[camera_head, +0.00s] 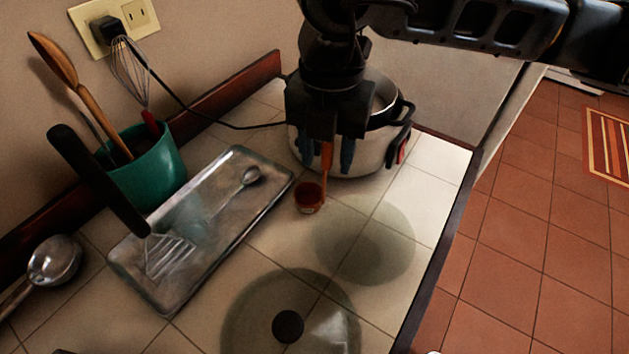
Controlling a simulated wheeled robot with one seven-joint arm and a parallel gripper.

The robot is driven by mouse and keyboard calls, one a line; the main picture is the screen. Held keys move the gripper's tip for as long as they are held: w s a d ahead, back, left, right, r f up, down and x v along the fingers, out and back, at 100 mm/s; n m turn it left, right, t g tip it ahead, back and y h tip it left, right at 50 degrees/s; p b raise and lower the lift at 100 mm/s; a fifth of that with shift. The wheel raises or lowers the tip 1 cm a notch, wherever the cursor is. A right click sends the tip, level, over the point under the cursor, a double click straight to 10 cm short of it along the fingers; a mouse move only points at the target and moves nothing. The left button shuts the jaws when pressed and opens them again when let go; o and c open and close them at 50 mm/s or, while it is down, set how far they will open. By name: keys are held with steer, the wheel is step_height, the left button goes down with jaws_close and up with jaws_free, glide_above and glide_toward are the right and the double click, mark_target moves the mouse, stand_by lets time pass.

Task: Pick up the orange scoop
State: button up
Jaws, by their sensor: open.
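The orange scoop (309,198) shows as a small round cup, apparently resting on the tiled counter, with an orange handle (326,156) that rises toward my gripper. My gripper (327,163) points down above the counter, in front of the pot. Its two fingers are apart, one on each side of the handle in this view. I cannot tell whether either finger touches it. The top of the handle is hidden behind the gripper body.
A metal pot (365,158) stands close behind my gripper. A metal tray (168,290) with utensils lies to the left, near a green utensil holder (155,175). A glass lid (250,318) lies in front. The counter's right edge (437,265) drops to a tiled floor.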

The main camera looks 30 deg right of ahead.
jaws_close()
stand_by(0.3)
stand_by(0.4)
